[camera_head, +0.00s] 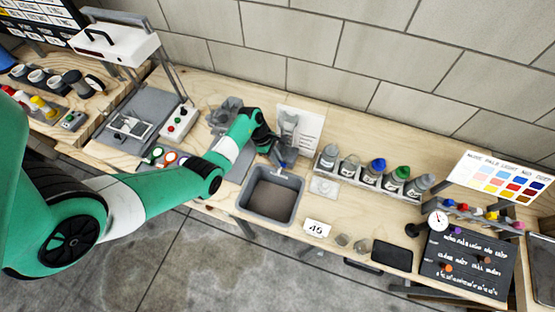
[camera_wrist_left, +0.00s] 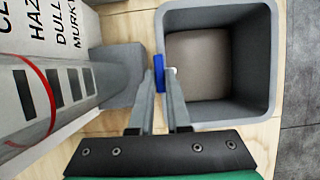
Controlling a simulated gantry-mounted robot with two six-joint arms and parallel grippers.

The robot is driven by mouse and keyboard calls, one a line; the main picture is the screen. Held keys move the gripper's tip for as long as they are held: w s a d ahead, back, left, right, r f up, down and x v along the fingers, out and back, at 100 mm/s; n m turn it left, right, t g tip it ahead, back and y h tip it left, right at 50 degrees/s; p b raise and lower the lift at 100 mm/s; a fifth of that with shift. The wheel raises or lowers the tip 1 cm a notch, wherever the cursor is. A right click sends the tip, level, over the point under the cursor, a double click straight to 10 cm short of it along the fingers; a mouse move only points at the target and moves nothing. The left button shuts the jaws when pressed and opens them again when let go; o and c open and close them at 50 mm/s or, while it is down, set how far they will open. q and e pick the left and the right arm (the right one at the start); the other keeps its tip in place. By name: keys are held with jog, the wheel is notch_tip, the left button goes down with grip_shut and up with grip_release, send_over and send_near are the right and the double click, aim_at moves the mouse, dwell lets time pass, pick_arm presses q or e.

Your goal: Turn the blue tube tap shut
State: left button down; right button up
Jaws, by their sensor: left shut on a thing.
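The blue tap (camera_wrist_left: 159,73) sits at the side of the grey tube base (camera_wrist_left: 122,72), next to the grey basin. My left gripper (camera_wrist_left: 162,82) is shut on the blue tap, with one finger on each side of it. In the head view, my left gripper (camera_head: 281,158) reaches down at the tube (camera_head: 288,128), and a bit of blue shows there, largely covered by it. In the wrist view, the tube (camera_wrist_left: 45,100) has dark stripes along it and stands to the left of the fingers. My right gripper is not in view.
The grey basin (camera_head: 299,199) stands just in front of the tube; its rim (camera_wrist_left: 277,60) lies close to my left fingers. A rack of several bottles (camera_head: 376,172) stands to the right. A "40" card (camera_head: 316,228) and a black tray (camera_head: 392,255) lie nearer the front edge.

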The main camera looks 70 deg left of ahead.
pick_arm(q)
jog(key=c, duration=1.2)
grip_release()
jog(key=shift+o, duration=0.2)
jog(key=shift+r, duration=0.1)
jog(key=p+v, duration=0.4)
jog(key=v, duration=0.7)
jog(key=shift+r, duration=0.2)
